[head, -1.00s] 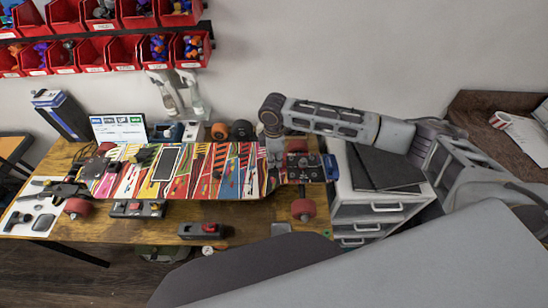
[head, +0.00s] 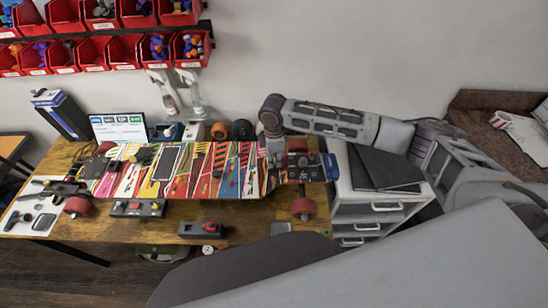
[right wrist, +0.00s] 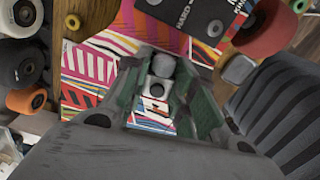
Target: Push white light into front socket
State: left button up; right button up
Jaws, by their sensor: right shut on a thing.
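The colourful skateboard (head: 230,172) lies graphic side up across the bench, its wheels showing at both ends. My right gripper (head: 274,158) points down over its right part, close to the truck. In the right wrist view the green-padded fingers (right wrist: 165,100) are closed around a small white light (right wrist: 157,90) with a dark spot, above the striped deck (right wrist: 85,75). The fingers hide the light in the head view. The front socket cannot be made out; it may be hidden under the gripper. My left gripper is not in view.
Red bins (head: 100,50) hang on the wall. Grey drawers (head: 370,215) with black folders (head: 385,170) stand right of the board. Orange and black wheels (head: 230,130) stand behind it. Small devices (head: 137,208) lie along the front edge.

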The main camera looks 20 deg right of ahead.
jog(key=shift+f, duration=0.25)
dwell(0.3)
jog(key=o, duration=1.1)
jog(key=o, duration=0.3)
jog(key=shift+r+p, duration=1.55)
jog(key=shift+p, duration=0.55)
jog(key=shift+r, duration=0.1)
dwell(0.5)
jog(key=shift+r, duration=2.9)
